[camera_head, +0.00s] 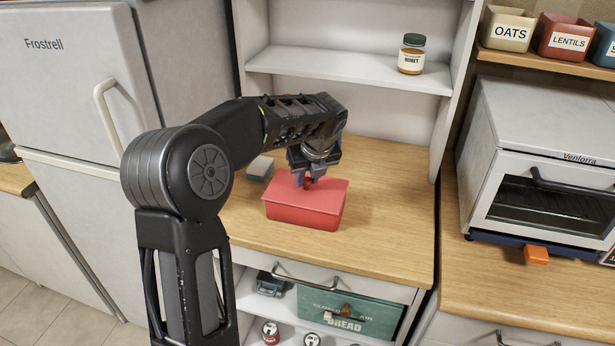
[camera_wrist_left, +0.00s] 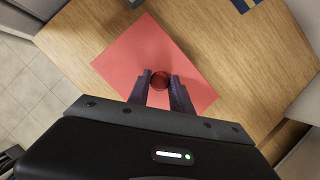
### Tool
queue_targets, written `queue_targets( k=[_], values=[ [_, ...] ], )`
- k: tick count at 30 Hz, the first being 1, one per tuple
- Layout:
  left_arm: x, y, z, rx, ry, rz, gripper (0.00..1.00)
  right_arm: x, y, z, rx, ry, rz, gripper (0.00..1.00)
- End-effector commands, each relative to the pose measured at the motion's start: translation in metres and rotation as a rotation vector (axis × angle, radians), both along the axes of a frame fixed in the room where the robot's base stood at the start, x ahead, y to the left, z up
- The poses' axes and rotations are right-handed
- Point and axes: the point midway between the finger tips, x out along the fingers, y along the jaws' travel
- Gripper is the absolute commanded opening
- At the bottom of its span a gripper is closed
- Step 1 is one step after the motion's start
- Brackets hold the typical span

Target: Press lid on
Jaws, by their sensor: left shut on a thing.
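A red box (camera_head: 302,214) stands on the wooden counter with a flat red lid (camera_head: 328,190) on top. In the left wrist view the lid (camera_wrist_left: 135,60) fills the middle, with a round dark red knob (camera_wrist_left: 160,80) at its centre. My left gripper (camera_head: 307,184) is shut on the knob, pointing down from above; its fingers (camera_wrist_left: 160,88) also show on either side of the knob in the left wrist view. The lid lies over the box's top; I cannot tell whether it is fully seated. My right gripper is not in view.
A small grey-blue block (camera_head: 260,168) lies on the counter behind the box. A honey jar (camera_head: 411,54) stands on the shelf above. A toaster oven (camera_head: 545,130) is at the right and a fridge (camera_head: 60,80) at the left. The counter right of the box is clear.

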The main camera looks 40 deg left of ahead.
Motion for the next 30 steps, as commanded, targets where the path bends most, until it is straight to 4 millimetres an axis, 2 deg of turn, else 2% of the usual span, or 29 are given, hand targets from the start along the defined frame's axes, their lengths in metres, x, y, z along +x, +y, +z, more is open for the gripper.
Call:
queue_targets(
  k=[25,26,30],
  values=[
    [-0.0001,0.0000,-0.0005,0.000,0.000,0.000,0.00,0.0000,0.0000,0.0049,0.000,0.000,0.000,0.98],
    [-0.0001,0.0000,-0.0005,0.000,0.000,0.000,0.28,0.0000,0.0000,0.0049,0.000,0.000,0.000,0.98],
    [-0.0001,0.0000,-0.0005,0.000,0.000,0.000,0.40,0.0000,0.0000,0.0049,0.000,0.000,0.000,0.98]
  ],
)
